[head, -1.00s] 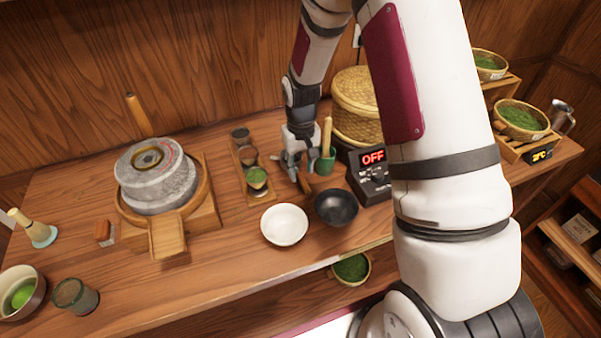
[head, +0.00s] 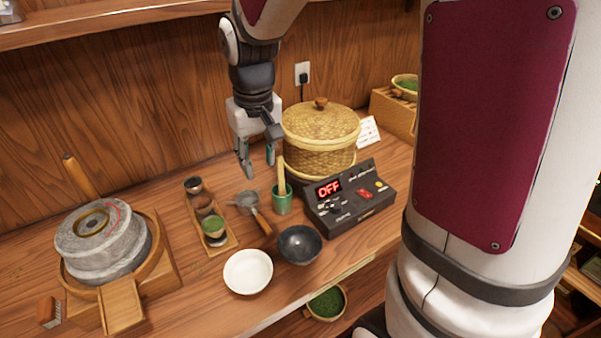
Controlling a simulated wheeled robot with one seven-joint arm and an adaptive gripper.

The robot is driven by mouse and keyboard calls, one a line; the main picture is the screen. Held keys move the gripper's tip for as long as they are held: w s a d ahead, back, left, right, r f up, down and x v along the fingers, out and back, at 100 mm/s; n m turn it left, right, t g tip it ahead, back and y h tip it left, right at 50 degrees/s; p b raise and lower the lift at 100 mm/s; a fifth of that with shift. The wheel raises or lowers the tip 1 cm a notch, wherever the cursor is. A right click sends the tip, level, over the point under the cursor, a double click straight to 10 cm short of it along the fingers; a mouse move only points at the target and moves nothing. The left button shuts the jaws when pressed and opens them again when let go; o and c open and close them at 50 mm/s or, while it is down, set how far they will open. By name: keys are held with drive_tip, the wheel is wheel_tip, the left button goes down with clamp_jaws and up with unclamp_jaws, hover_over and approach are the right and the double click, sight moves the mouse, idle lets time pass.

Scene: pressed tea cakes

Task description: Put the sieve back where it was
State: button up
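The sieve (head: 248,201) lies on the wooden counter, its grey mesh head toward the back and its brown handle (head: 262,224) pointing toward the front right. It is between the tray of small cups and the green cup, just behind the white and black bowls. My gripper (head: 257,167) is above and behind the sieve, clear of it, fingers pointing down and apart with nothing between them.
A green cup (head: 282,203) with a wooden tool stands right of the sieve. A tray (head: 226,233) of small cups is left. A white bowl (head: 247,272) and black bowl (head: 300,245) are in front. The control box (head: 350,203) and lidded basket (head: 318,150) stand right.

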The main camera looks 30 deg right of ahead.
drive_tip(key=s+r+t, duration=0.1)
drive_tip(key=s+r, duration=0.4)
drive_tip(key=s, duration=0.4)
drive_tip(key=s+a+r+t, duration=0.1)
drive_tip(key=s+r, duration=0.4)
drive_tip(key=s, duration=0.5)
drive_tip(key=shift+s+a+r+t, duration=0.2)
drive_tip(key=shift+r+t, duration=0.15)
drive_tip(key=shift+t, duration=0.45)
